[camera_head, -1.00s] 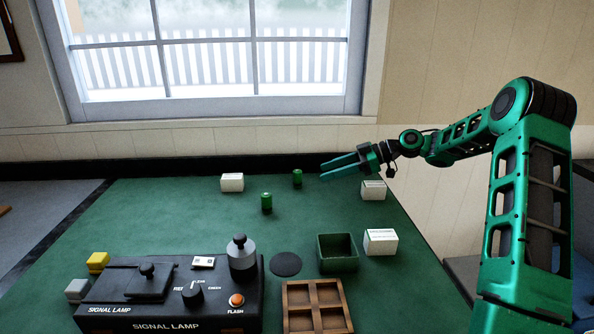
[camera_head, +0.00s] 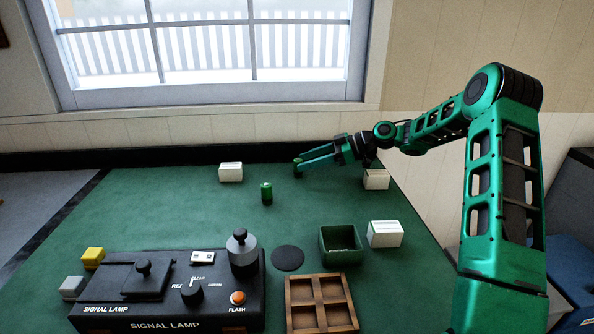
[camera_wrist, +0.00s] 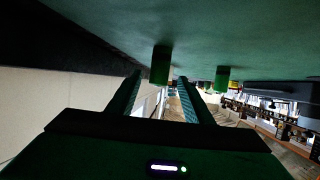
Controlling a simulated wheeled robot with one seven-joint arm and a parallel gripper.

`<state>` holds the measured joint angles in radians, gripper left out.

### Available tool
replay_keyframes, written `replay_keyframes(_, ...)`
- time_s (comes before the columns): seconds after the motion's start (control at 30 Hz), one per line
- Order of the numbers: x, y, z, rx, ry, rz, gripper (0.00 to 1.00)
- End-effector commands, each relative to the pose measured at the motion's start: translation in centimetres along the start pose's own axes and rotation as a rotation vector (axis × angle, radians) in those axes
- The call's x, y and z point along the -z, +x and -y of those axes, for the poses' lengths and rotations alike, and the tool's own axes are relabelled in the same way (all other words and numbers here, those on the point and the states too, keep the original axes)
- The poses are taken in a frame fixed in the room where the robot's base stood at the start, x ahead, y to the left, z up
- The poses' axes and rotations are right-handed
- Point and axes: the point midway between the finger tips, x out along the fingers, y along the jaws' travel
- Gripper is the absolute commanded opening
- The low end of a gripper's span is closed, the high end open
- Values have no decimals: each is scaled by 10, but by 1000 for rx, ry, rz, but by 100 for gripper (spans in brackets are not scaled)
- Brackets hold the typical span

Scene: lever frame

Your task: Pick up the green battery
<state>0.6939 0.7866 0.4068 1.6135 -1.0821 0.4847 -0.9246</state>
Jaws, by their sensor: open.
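Two green batteries stand upright on the green table. The nearer battery (camera_head: 267,194) is left of centre and stands clear. The far battery (camera_head: 297,170) is at the tips of my gripper (camera_head: 303,163), partly hidden by the fingers. My gripper reaches in from the right, low over the table, with its fingers open and pointing left. In the wrist view, which is upside down, one battery (camera_wrist: 160,64) lies ahead, roughly in line with the gap of my gripper (camera_wrist: 160,79). The other battery (camera_wrist: 222,78) is off to the right. I cannot tell whether the fingers touch the battery.
White boxes stand at the back left (camera_head: 231,172), under my wrist (camera_head: 376,180) and at the right (camera_head: 385,234). A green bin (camera_head: 325,258), a wooden tray (camera_head: 320,303), a dark disc (camera_head: 288,259) and a signal lamp console (camera_head: 150,311) fill the front. The middle is mostly free.

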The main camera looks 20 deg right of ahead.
Motion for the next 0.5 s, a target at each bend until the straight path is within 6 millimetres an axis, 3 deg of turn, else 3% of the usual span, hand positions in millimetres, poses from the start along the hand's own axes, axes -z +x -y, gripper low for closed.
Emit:
replay_keyframes(0.23,-2,34,-3,3,0,-1,46)
replay_keyframes(0.5,-2,37,-3,1,0,0,44)
